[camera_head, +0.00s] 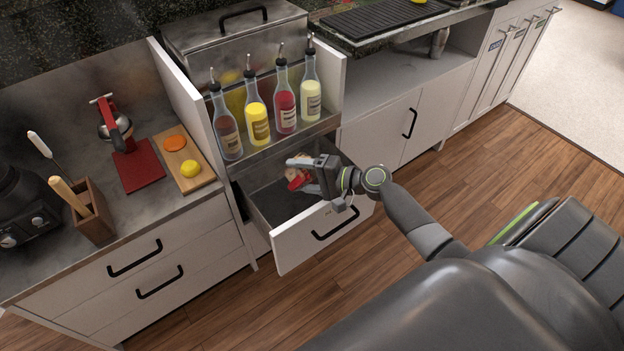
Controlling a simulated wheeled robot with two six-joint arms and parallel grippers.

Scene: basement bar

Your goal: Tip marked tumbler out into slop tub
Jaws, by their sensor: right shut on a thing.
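My right gripper (302,174) reaches in from the right over the open drawer (278,240) below the bottle shelf. It is shut on a small red and pale thing (295,183), which my fingers partly cover. I cannot tell whether this is the marked tumbler, or whether it touches anything in the drawer. No tumbler mark can be made out. I cannot pick out a slop tub in this view. My left gripper is not in view.
Several pour-spout bottles (258,121) stand on the shelf just above the drawer. The left counter holds a cutting board (206,178) with fruit, a red mat (137,168) and a wooden block (93,215). Wooden floor (460,185) lies open to the right.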

